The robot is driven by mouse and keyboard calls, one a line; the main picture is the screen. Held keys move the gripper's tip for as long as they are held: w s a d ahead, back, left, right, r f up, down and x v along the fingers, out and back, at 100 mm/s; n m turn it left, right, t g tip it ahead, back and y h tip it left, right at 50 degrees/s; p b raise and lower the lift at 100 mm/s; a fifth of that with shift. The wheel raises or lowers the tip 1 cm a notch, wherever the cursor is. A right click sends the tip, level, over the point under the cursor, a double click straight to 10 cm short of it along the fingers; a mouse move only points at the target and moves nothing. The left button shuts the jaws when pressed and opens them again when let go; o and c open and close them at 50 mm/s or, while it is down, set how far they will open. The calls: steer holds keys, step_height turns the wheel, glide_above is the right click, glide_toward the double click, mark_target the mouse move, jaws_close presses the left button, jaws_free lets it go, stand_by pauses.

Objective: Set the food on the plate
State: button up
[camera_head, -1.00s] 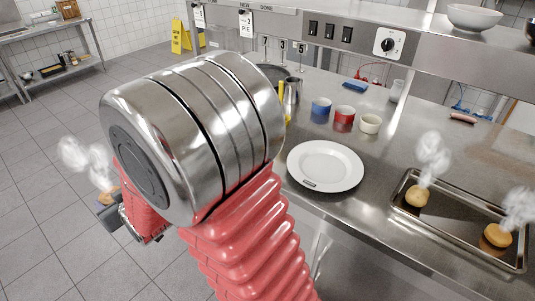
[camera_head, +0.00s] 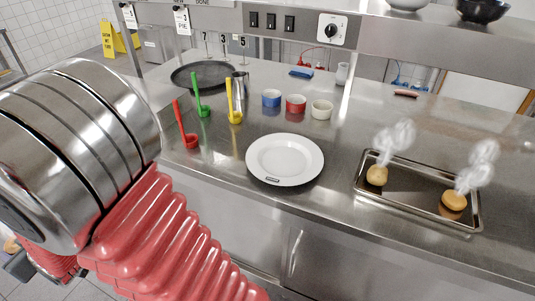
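A white plate (camera_head: 285,160) lies empty on the steel counter. Two round golden-brown food pieces, one at the left (camera_head: 377,175) and one at the right (camera_head: 454,201), steam on a dark metal tray (camera_head: 420,219) to the right of the plate. My gripper (camera_head: 18,262) is at the lower left edge, mostly cut off and partly behind my arm. A small tan food piece (camera_head: 10,245) shows at its fingers and appears held, out over the floor and well left of the plate.
Red (camera_head: 188,138), green (camera_head: 202,108) and yellow (camera_head: 235,115) ladles stand left of the plate, near a metal cup and a black round tray (camera_head: 203,74). Blue, red and cream cups (camera_head: 321,109) stand behind the plate. A shelf overhangs the back.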

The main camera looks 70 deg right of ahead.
steer(key=s+d+r+m+g+h, duration=0.2)
steer(key=s+d+m+h, duration=0.2)
steer(key=d, duration=0.9)
steer(key=s+d+r+m+g+h, duration=0.2)
steer(key=s+d+m+h, duration=0.25)
steer(key=d, duration=0.85)
steer(key=s+d+r+m+g+h, duration=0.3)
steer(key=s+d, duration=0.2)
steer(key=d, duration=0.8)
steer(key=m+g, duration=1.2)
steer(key=g, duration=0.1)
glide_above(281, 163)
steer(key=shift+a+f+h, duration=0.1)
steer(key=shift+f+h, duration=0.05)
steer(key=shift+h, duration=0.1)
steer(key=shift+f, duration=3.15)
